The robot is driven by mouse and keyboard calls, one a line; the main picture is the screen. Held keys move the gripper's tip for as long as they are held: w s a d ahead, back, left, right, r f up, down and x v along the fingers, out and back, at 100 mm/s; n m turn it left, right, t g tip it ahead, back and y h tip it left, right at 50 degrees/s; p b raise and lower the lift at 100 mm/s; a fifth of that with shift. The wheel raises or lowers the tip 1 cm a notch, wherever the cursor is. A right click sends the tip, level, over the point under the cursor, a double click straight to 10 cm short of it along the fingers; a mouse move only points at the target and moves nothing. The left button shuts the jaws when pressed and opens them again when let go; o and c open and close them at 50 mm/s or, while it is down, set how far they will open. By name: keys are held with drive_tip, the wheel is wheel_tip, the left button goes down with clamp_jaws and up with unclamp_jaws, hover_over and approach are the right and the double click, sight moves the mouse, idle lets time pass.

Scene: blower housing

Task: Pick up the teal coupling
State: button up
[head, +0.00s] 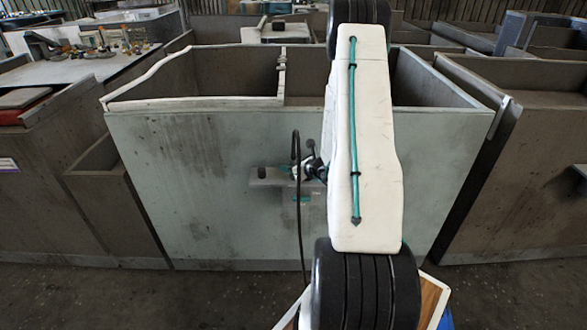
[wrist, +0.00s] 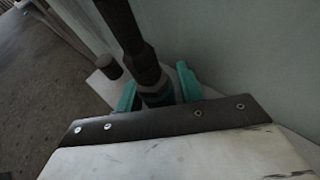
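In the wrist view, my gripper (wrist: 157,88) has two teal fingers standing apart. A dark, stepped cylindrical part runs down between them. Its lower end, dark with a dull teal tint, looks like the teal coupling (wrist: 158,98). Narrow gaps seem to show between it and the fingers, so the gripper looks open around it. Its lowest part is hidden behind my gripper's dark plate. In the head view, my gripper (head: 317,170) is small and partly behind my white arm link, beside a dark fitting at the housing's front. The coupling cannot be told apart there.
A grey shelf (head: 268,181) juts from the pale housing wall (head: 200,190), with a short black cylinder (head: 262,172) on it, also in the wrist view (wrist: 109,67). A black hose (head: 299,225) hangs in front of the wall. Open floor lies left in the wrist view.

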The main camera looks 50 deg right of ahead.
sight(293, 158)
clamp_jaws()
drive_tip(key=shift+r, duration=0.1)
drive_tip(key=shift+r, duration=0.5)
drive_tip(key=shift+s+r, duration=0.25)
drive_tip(key=shift+r, duration=0.4)
drive_tip(key=shift+s+r, duration=0.25)
drive_tip(key=shift+r, duration=0.35)
drive_tip(key=s+d+r, duration=0.1)
drive_tip(key=s+d, duration=0.1)
drive_tip(key=s, duration=1.2)
drive_tip(key=shift+s+d+r, duration=0.15)
drive_tip(key=shift+s+d, duration=0.05)
drive_tip(key=shift+s, duration=0.2)
